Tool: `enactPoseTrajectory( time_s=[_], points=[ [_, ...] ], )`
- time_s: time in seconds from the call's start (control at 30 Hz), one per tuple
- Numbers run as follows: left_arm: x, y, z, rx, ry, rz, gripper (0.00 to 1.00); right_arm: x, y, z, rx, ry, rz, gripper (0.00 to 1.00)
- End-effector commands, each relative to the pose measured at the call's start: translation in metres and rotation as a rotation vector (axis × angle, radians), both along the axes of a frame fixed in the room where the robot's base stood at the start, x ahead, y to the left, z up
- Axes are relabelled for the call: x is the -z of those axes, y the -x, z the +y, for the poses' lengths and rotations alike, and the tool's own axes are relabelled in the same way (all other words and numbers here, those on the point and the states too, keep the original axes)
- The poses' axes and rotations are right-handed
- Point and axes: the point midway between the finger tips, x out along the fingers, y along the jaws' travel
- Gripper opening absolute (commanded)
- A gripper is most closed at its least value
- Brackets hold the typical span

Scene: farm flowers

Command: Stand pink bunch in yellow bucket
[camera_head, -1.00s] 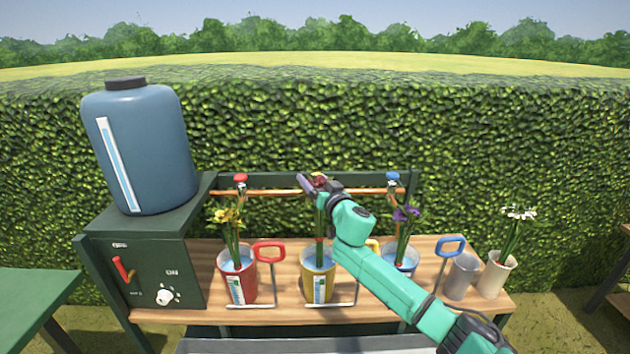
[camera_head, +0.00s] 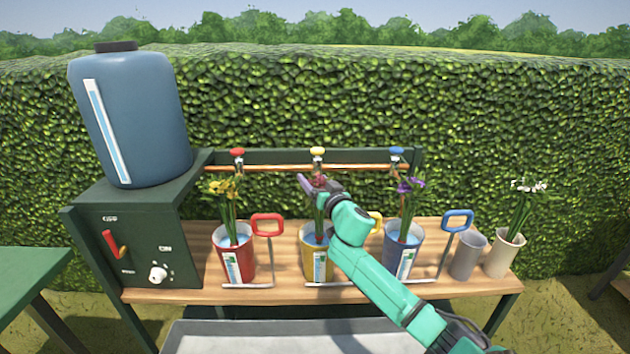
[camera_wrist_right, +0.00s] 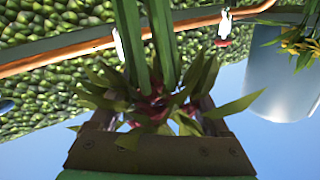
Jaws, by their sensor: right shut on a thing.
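The yellow bucket (camera_head: 318,262) stands in the middle of the bench, between a red and a blue bucket, with water showing in it. The pink bunch (camera_head: 320,212) is upright, its stems reaching down to the bucket's mouth and seeming to be inside the rim. My right gripper (camera_head: 318,188) is shut on the bunch near its flower heads, above the bucket. In the right wrist view, the pink heads and leaves (camera_wrist_right: 152,105) sit between the fingers and green stems run up out of the picture. The stem ends are hidden. My left gripper is not in view.
The red bucket (camera_head: 232,264) holds yellow flowers and the blue bucket (camera_head: 402,258) purple ones. Taps and a copper pipe run behind. A grey cup (camera_head: 467,256) and a white-flowered vase stand right. A blue tank (camera_head: 130,118) is left.

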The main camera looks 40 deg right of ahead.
Motion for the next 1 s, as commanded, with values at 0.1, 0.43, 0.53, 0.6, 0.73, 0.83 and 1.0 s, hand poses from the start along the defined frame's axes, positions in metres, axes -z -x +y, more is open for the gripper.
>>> enactPoseTrajectory(
  time_s=[0.1, 0.43, 0.53, 0.6, 0.73, 0.83, 1.0],
  points=[
    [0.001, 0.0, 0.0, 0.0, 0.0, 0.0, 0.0, 0.001, 0.0, 0.0, 0.0, 0.001, -0.002, 0.0],
    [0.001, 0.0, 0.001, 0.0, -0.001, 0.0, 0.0, 0.0, 0.0, 0.0, 0.0, 0.001, -0.002, 1.0],
    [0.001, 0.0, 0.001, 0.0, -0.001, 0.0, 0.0, 0.001, 0.0, 0.0, 0.0, 0.0, 0.0, 1.0],
    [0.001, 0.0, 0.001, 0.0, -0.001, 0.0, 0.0, 0.002, 0.001, 0.0, 0.0, 0.0, 0.001, 1.0],
    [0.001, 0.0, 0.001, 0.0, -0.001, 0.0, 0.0, 0.003, 0.009, 0.003, -0.001, 0.0, 0.002, 1.0],
    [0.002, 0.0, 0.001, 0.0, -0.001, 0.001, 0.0, 0.003, 0.021, 0.006, -0.002, 0.0, 0.001, 1.0],
    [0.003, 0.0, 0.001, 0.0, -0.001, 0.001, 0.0, 0.003, 0.05, 0.014, -0.002, -0.001, 0.001, 1.0]
  ],
)
